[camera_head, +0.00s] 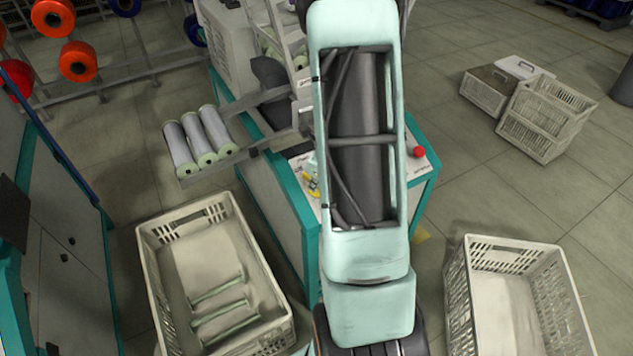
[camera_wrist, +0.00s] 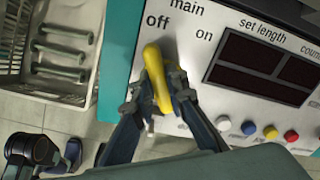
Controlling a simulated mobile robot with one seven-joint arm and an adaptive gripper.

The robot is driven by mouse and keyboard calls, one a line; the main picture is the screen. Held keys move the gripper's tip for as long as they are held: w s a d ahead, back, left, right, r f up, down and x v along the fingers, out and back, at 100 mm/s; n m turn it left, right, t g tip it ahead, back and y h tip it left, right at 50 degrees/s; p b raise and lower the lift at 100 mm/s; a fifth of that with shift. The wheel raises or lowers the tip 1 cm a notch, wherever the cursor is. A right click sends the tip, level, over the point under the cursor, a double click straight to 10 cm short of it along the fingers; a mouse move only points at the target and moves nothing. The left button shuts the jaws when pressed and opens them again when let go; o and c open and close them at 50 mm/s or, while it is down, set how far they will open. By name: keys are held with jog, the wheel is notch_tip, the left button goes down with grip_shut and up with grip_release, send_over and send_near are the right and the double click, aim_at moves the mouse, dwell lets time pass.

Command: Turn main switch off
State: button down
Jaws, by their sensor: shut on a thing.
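The main switch (camera_wrist: 153,58) is a yellow handle on the white control panel (camera_wrist: 198,75), below the printed words "main", "off" and "on". Its upper end lies just under "off" and left of "on". My gripper (camera_wrist: 161,90) is shut on the handle, one dark finger on each side. The fingers hide part of the switch's sides and base. In the head view, my arm covers most of the panel, and a yellow part (camera_head: 312,185) shows at its left edge.
Dark displays (camera_wrist: 262,65) and several coloured buttons (camera_wrist: 270,132) sit right of the switch. A red knob (camera_head: 419,152) stands on the machine's right. A crate with empty bobbins (camera_head: 160,290) is at left; another crate (camera_head: 455,290) is at right. Bobbins (camera_head: 215,130) rest on a rack.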

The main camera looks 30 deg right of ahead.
jog(key=c, duration=1.9)
grip_release()
jog(key=shift+c, duration=0.2)
jog(key=shift+r, duration=0.1)
jog(key=v, duration=1.2)
